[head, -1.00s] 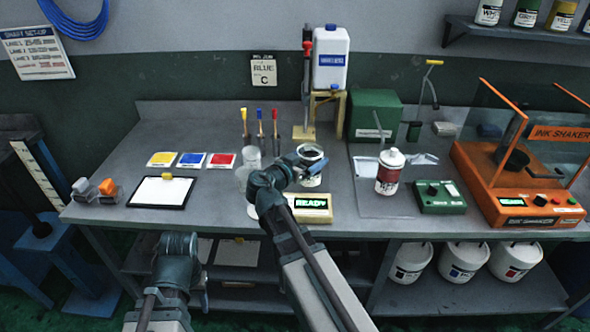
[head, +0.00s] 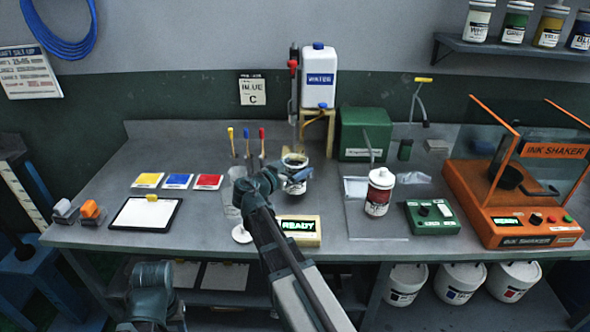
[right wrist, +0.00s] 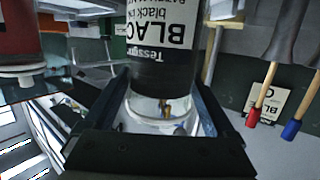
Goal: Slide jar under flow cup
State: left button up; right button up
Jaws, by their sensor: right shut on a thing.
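The jar (head: 294,160) is an open container with dark contents, standing upright at the back middle of the bench. In the right wrist view it shows upside down with a white label reading black ink (right wrist: 160,25). My right gripper (head: 281,180) is shut on the jar, with a finger on each side of its clear lower part in the wrist view. A tall stand (head: 293,95) with a red part near its top rises right behind the jar. I cannot clearly make out the flow cup; the jar and arm hide the stand's foot. My left gripper is not in view.
A lit READY box (head: 299,230) sits in front of the jar. A white water jug (head: 319,75) stands behind right. Brushes (head: 246,140) stand to the left. A clipboard (head: 145,213) lies farther left.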

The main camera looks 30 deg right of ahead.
aim_at(294, 163)
jog(key=shift+w+d+f+b, duration=0.3)
jog(key=shift+w+d, duration=0.2)
jog(key=shift+w, duration=0.35)
jog(key=shift+w+d+f+b, duration=0.25)
jog(key=shift+w+d, duration=0.25)
jog(key=shift+w, duration=0.3)
jog(key=shift+w+d, duration=0.55)
jog(key=shift+w, duration=0.25)
jog(key=shift+w+d, duration=0.5)
jog(key=shift+w, duration=0.3)
jog(key=shift+w+f, duration=0.1)
jog(key=shift+f, duration=0.2)
jog(key=o, duration=1.6)
jog(key=shift+c, duration=0.2)
jog(key=p+v, duration=0.2)
jog(key=v, duration=1.1)
jog(key=shift+a+r, duration=0.2)
jog(key=shift+a, duration=0.1)
